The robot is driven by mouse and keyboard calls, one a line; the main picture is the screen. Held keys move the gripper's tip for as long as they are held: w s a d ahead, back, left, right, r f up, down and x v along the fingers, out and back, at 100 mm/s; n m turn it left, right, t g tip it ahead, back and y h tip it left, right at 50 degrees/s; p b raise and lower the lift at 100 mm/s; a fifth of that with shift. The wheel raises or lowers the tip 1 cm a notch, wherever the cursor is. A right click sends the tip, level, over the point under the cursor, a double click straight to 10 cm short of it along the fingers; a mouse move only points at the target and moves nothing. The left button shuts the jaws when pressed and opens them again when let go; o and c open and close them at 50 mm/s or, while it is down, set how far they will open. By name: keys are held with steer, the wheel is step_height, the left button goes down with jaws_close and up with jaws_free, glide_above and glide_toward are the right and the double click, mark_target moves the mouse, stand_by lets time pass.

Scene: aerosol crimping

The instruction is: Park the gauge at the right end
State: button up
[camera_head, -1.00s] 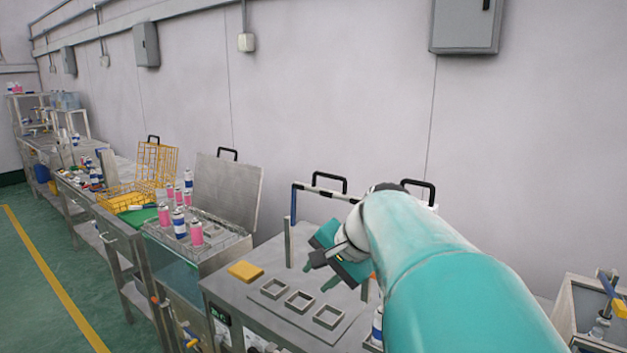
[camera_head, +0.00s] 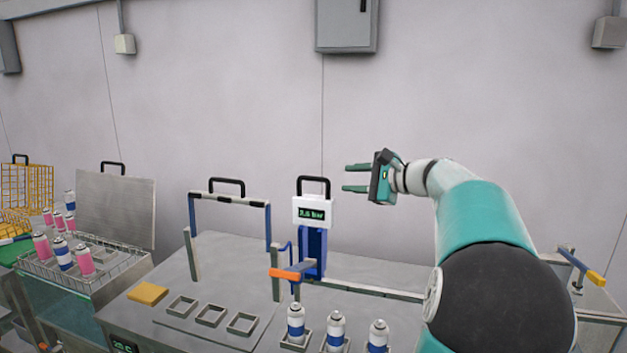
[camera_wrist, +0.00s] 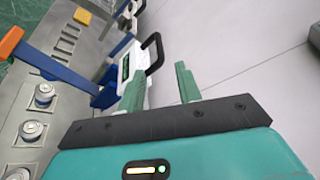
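The gauge (camera_head: 313,211) is a blue upright with a white display head, a green "bar" readout and a black loop handle on top. It stands at the left end of a low grey rail (camera_head: 372,290) on the steel bench. An orange-tipped lever (camera_head: 285,273) sticks out in front of it. My gripper (camera_head: 345,178) is open and empty, level with the handle and to its right in the head view. In the wrist view the gauge's white head and black handle (camera_wrist: 153,50) show behind the left finger of my gripper (camera_wrist: 160,75), partly hidden.
Several white-and-blue cans (camera_head: 336,331) stand in holders in front of the rail. A metal frame with a black handle (camera_head: 228,187) stands left of the gauge. Empty square holders (camera_head: 210,315) and a yellow block (camera_head: 147,293) lie front left. The wall is behind.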

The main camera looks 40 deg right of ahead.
mark_target(319, 179)
steer(key=x, duration=1.2)
steer(key=shift+w, duration=0.25)
jaws_close()
